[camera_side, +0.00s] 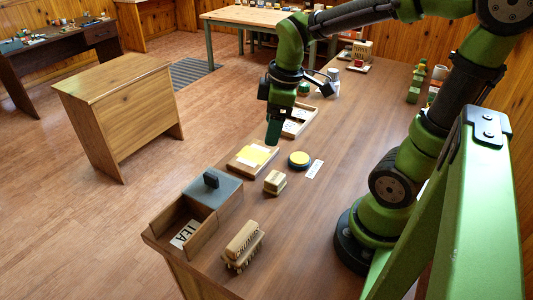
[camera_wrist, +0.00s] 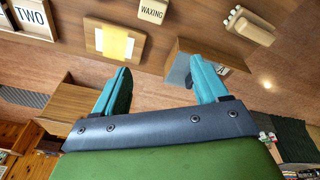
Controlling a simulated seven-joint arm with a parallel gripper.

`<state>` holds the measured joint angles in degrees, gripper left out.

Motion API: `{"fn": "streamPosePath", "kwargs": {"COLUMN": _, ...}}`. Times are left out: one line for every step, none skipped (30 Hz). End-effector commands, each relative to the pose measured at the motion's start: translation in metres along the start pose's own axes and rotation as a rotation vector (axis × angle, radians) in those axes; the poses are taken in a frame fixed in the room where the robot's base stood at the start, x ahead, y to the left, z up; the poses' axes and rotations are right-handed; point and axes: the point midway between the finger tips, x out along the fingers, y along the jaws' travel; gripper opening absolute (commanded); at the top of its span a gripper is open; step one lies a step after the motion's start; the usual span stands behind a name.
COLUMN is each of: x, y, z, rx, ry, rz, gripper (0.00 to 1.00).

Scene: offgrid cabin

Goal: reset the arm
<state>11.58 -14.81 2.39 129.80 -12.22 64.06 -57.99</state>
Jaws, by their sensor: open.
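My gripper (camera_side: 274,132) hangs above the left edge of the long wooden bench (camera_side: 350,175), its green fingers pointing down. It is open, and nothing shows between the fingers. In the wrist view the two teal fingers (camera_wrist: 160,84) stand well apart. A wooden tray with yellow paper (camera_side: 240,168) lies below and nearer the side camera; it also shows in the wrist view (camera_wrist: 92,35). The fingers look clear of it.
A wooden box (camera_side: 206,228) with a grey lid (camera_side: 226,186) and a TEA card stands near the bench's front. A white-panelled tray (camera_side: 298,121) and mugs stand farther back.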

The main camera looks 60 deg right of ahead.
Motion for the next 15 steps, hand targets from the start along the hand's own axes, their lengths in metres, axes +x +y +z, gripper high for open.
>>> {"fn": "streamPosePath", "kwargs": {"x": -0.005, "y": -0.006, "z": -0.001, "rx": 0.118, "ry": 0.04, "rz": 0.012, "gripper": 0.73}}
{"fn": "streamPosePath", "kwargs": {"x": -0.008, "y": -0.01, "z": -0.002, "rx": 0.195, "ry": 0.066, "rz": 0.017, "gripper": 0.73}}
{"fn": "streamPosePath", "kwargs": {"x": -0.011, "y": -0.015, "z": -0.003, "rx": 0.297, "ry": 0.102, "rz": 0.018, "gripper": 0.73}}
{"fn": "streamPosePath", "kwargs": {"x": -0.014, "y": -0.018, "z": -0.004, "rx": 0.375, "ry": 0.13, "rz": 0.017, "gripper": 0.73}}
{"fn": "streamPosePath", "kwargs": {"x": -0.017, "y": -0.023, "z": -0.005, "rx": 0.45, "ry": 0.16, "rz": 0.013, "gripper": 0.73}}
{"fn": "streamPosePath", "kwargs": {"x": -0.022, "y": -0.028, "z": -0.005, "rx": 0.546, "ry": 0.2, "rz": 0.004, "gripper": 0.73}}
{"fn": "streamPosePath", "kwargs": {"x": -0.025, "y": -0.032, "z": -0.006, "rx": 0.616, "ry": 0.229, "rz": -0.005, "gripper": 0.73}}
{"fn": "streamPosePath", "kwargs": {"x": -0.029, "y": -0.037, "z": -0.006, "rx": 0.68, "ry": 0.261, "rz": -0.017, "gripper": 0.73}}
{"fn": "streamPosePath", "kwargs": {"x": -0.033, "y": -0.042, "z": -0.006, "rx": 0.758, "ry": 0.301, "rz": -0.036, "gripper": 0.73}}
{"fn": "streamPosePath", "kwargs": {"x": -0.037, "y": -0.047, "z": -0.006, "rx": 0.809, "ry": 0.333, "rz": -0.052, "gripper": 0.73}}
{"fn": "streamPosePath", "kwargs": {"x": -0.041, "y": -0.052, "z": -0.006, "rx": 0.851, "ry": 0.361, "rz": -0.069, "gripper": 0.73}}
{"fn": "streamPosePath", "kwargs": {"x": -0.045, "y": -0.057, "z": -0.006, "rx": 0.881, "ry": 0.393, "rz": -0.087, "gripper": 0.73}}
{"fn": "streamPosePath", "kwargs": {"x": -0.047, "y": -0.06, "z": -0.006, "rx": 0.89, "ry": 0.411, "rz": -0.097, "gripper": 0.73}}
{"fn": "streamPosePath", "kwargs": {"x": -0.05, "y": -0.063, "z": -0.005, "rx": 0.882, "ry": 0.426, "rz": -0.102, "gripper": 0.73}}
{"fn": "streamPosePath", "kwargs": {"x": -0.053, "y": -0.066, "z": -0.005, "rx": 0.872, "ry": 0.44, "rz": -0.108, "gripper": 0.73}}
